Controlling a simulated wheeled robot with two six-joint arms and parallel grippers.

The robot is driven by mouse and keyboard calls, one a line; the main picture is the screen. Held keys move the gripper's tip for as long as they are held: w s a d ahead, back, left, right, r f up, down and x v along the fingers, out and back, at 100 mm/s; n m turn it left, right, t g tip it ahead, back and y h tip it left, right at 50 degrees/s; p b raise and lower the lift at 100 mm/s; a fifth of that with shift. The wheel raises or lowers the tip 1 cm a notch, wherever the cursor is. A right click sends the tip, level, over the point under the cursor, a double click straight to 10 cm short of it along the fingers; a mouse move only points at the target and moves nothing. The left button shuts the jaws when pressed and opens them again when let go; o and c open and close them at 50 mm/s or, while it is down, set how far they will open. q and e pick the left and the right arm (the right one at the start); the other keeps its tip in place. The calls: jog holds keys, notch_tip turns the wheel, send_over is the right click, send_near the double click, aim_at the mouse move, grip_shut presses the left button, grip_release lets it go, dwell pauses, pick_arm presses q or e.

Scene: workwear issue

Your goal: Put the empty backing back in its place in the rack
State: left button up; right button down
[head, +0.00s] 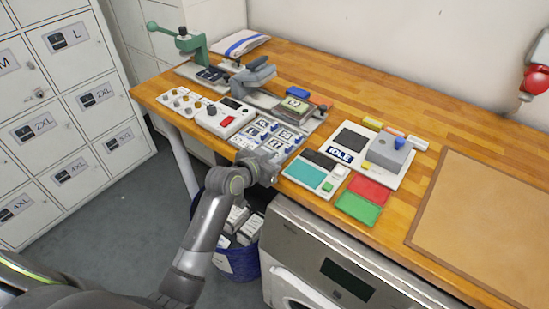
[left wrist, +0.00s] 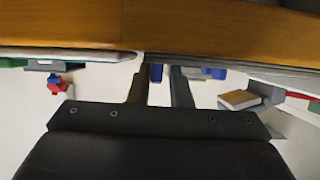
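The rack (head: 262,146) is a light panel near the table's front edge, holding several numbered white cards with small blue tabs. My left gripper (head: 270,168) is at its front edge, partly covering it. In the left wrist view the two dark fingers (left wrist: 160,82) stand a small gap apart, with light background showing between them. A blue tab (left wrist: 156,72) shows between or beyond their tips; I cannot tell if they touch it. I cannot single out the empty backing: no piece is clearly held, and the gripper hides part of the rack. My right gripper is not in view.
Right of the rack are a teal-topped device (head: 306,174), red (head: 368,189) and green (head: 358,208) trays, and a grey press (head: 391,152). A green press (head: 188,42) stands behind left. A blue bin (head: 244,262) is below. A brown mat (head: 485,215) lies bare at right.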

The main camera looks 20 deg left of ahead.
pick_arm(q)
jog(key=shift+o, duration=0.3)
jog(key=shift+f, duration=0.2)
jog(key=shift+s+d+r, duration=0.1)
jog(key=r+v, duration=0.1)
jog(key=v, duration=1.1)
jog(key=a+f+n+g+y, duration=0.2)
jog(key=a+f, duration=0.1)
jog(key=f, duration=0.8)
jog(key=a+f+n+g+y, duration=0.1)
jog(key=a+f, duration=0.2)
jog(key=f, duration=0.7)
jog(key=s+a+f+n+g+y, duration=0.1)
jog(key=s+f+g, duration=0.1)
jog(key=s+f, duration=0.45)
jog(key=s+a+f+g+y, duration=0.15)
jog(key=s+f, duration=0.25)
jog(key=f, duration=0.5)
jog(key=s+f+g, duration=0.1)
jog(key=s+f, duration=0.5)
jog(key=s, duration=0.4)
jog(key=s+f+g, duration=0.2)
jog(key=s+f, duration=0.4)
jog(key=s, duration=0.4)
jog(key=s+f+g, duration=0.2)
jog(key=s+f, duration=0.3)
jog(key=s, duration=0.6)
jog(key=shift+a+f+n+b, duration=0.3)
jog(key=shift+a+f, duration=0.1)
